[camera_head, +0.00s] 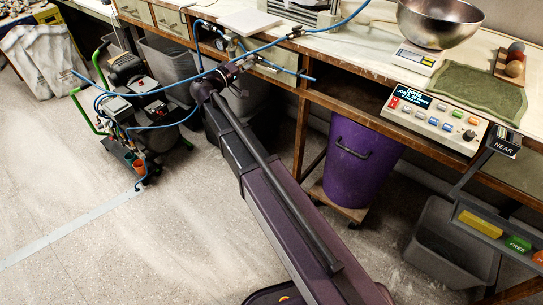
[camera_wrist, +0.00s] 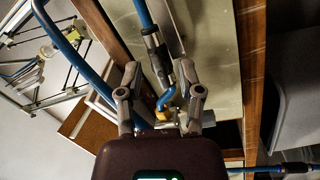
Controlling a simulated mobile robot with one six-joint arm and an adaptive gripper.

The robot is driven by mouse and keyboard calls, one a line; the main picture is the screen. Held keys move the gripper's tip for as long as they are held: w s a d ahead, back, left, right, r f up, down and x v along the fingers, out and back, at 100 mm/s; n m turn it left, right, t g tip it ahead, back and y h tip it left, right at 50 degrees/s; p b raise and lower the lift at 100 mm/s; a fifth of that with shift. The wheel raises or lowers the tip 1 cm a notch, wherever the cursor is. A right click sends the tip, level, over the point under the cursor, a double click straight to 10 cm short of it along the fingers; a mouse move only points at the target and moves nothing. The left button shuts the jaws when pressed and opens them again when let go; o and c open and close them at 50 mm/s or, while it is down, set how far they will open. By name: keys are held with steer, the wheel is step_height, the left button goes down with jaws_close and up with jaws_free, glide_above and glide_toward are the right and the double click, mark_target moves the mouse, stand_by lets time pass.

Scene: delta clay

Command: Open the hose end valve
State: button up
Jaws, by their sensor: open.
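In the wrist view a blue hose (camera_wrist: 141,13) comes down from the top into a dark and silver metal coupling (camera_wrist: 155,48). Below it a small blue and orange-yellow part (camera_wrist: 165,99), which looks like the valve's lever, sits near a brassy fitting (camera_wrist: 172,125). My gripper (camera_wrist: 160,72) is open, with one finger on each side of the coupling and lever. I cannot tell if either finger touches them. In the head view my gripper (camera_head: 243,62) is at the bench's front edge, by the blue hoses; the valve is too small to make out there.
The bench (camera_head: 345,45) carries a button panel (camera_head: 430,118), a scale with a metal bowl (camera_head: 440,20) and a green cloth (camera_head: 478,92). A purple bin (camera_head: 360,160) stands below. A compressor cart (camera_head: 135,105) stands at left. The floor (camera_head: 110,245) at lower left is mostly clear.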

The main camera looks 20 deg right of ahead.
steer(key=s+a+m+t+y+p, duration=0.1)
steer(key=s+a+m+y+p, duration=0.1)
steer(key=s+a+m, duration=0.8)
steer(key=s+d+f+n+g+y+b, duration=0.2)
steer(key=s+d+f+g+y, duration=0.1)
steer(key=f, duration=0.5)
steer(key=s+d+f+n+g+y+b, duration=0.2)
steer(key=s+d+f+g+y+b, duration=0.1)
steer(key=s+d+f, duration=0.2)
steer(key=s+d+f+n+g+y+b, duration=0.2)
steer(key=s+d+f+y, duration=0.1)
steer(key=f, duration=0.7)
steer(key=shift+s+d+f+g+y, duration=0.3)
steer(key=shift+s+d+g+y, duration=0.15)
steer(key=shift+s, duration=0.35)
stand_by(0.8)
stand_by(0.4)
